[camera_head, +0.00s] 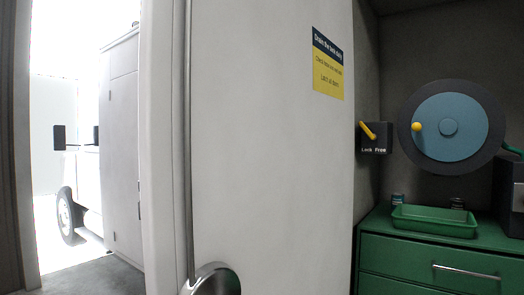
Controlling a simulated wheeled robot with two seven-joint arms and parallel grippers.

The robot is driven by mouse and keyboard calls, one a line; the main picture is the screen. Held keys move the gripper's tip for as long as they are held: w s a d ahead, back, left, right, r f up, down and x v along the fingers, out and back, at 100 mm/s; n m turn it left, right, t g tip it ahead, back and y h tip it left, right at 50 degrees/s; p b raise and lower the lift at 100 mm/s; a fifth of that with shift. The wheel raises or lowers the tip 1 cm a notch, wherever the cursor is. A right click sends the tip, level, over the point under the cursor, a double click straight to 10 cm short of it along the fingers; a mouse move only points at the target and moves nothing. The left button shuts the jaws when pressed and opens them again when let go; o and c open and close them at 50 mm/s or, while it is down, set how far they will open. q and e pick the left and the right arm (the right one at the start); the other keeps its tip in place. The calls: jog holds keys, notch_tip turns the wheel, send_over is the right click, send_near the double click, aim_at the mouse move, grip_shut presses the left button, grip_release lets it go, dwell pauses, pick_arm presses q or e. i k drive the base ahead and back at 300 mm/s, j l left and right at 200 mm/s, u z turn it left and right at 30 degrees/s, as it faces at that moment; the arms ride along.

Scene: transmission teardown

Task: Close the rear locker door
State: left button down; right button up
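I cannot tell for sure which panel is the rear locker door. A large pale panel (260,160) fills the middle of the view, with a dark blue and yellow sign (328,64) near its top right. A dark vertical seam runs down its left side. A tall grey cabinet (122,150) stands upright beyond it at the left, its front seeming flush. A shiny rounded metal piece (212,280) shows at the bottom, cut off by the frame; what it belongs to is unclear. Neither of my grippers is in view.
Right of the panel, a green drawer cabinet (440,262) carries a green tray (434,221) and small containers. A blue wheel (450,128) and a yellow lever marked Lock and Free (368,131) are above. At the left, a bright opening shows a white vehicle (82,190).

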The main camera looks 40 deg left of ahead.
aim_at(247, 107)
jog(key=j+z, duration=0.1)
jog(key=j, duration=0.3)
jog(key=k+j+z, duration=0.15)
jog(key=j, duration=0.25)
jog(key=k+j+z, duration=0.1)
jog(key=j, duration=0.3)
jog(key=k+j+z, duration=0.1)
jog(key=j, duration=0.3)
jog(key=i+j, duration=0.1)
jog(key=j, duration=0.35)
jog(key=j+z, duration=0.1)
jog(key=j, duration=0.35)
jog(key=i, duration=0.05)
